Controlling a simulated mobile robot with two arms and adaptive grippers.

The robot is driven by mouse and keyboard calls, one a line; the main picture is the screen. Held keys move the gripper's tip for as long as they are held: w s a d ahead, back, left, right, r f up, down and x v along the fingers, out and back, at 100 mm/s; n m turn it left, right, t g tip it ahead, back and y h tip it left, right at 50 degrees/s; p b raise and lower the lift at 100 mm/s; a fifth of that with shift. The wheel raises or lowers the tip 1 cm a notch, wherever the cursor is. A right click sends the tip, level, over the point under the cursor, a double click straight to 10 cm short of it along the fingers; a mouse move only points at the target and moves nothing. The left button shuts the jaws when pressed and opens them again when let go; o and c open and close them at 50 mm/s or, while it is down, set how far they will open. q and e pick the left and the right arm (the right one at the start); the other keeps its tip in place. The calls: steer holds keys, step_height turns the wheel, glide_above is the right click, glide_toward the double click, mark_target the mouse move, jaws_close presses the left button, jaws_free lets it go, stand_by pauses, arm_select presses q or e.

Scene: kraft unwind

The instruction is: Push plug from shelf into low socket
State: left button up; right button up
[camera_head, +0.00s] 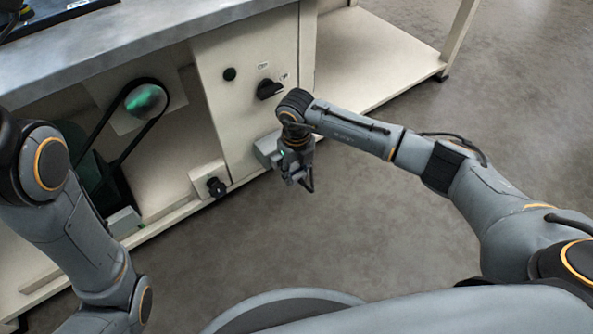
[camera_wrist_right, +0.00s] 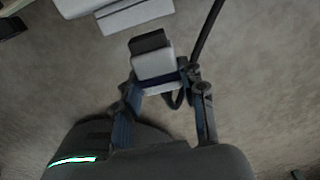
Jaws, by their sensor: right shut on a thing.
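In the right wrist view, a plug (camera_wrist_right: 155,63), pale grey with a dark end, sits between the fingers of my right gripper (camera_wrist_right: 165,98). The gripper is shut on it, and a black cable runs up past it. In the head view my right gripper (camera_head: 297,182) points down in front of the cabinet, beside a grey box (camera_head: 266,149) on the panel's lower edge. The plug is hard to make out there. A black round fitting (camera_head: 216,187) on a cream plate sits low at left; I cannot tell whether it is the socket. My left gripper is out of view.
A cream panel (camera_head: 228,110) carries a black knob (camera_head: 268,89) and a round black button (camera_head: 229,74). A belt loop (camera_head: 112,165) runs over a shiny pulley at left. A low cream shelf (camera_head: 375,50) extends behind my right arm. The floor (camera_head: 350,235) in front is clear.

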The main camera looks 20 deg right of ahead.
steer(key=shift+w+a, duration=0.2)
steer(key=shift+w, duration=0.3)
steer(key=shift+w+a, duration=0.2)
steer(key=shift+w, duration=0.3)
stand_by(2.0)
steer(key=o, duration=1.3)
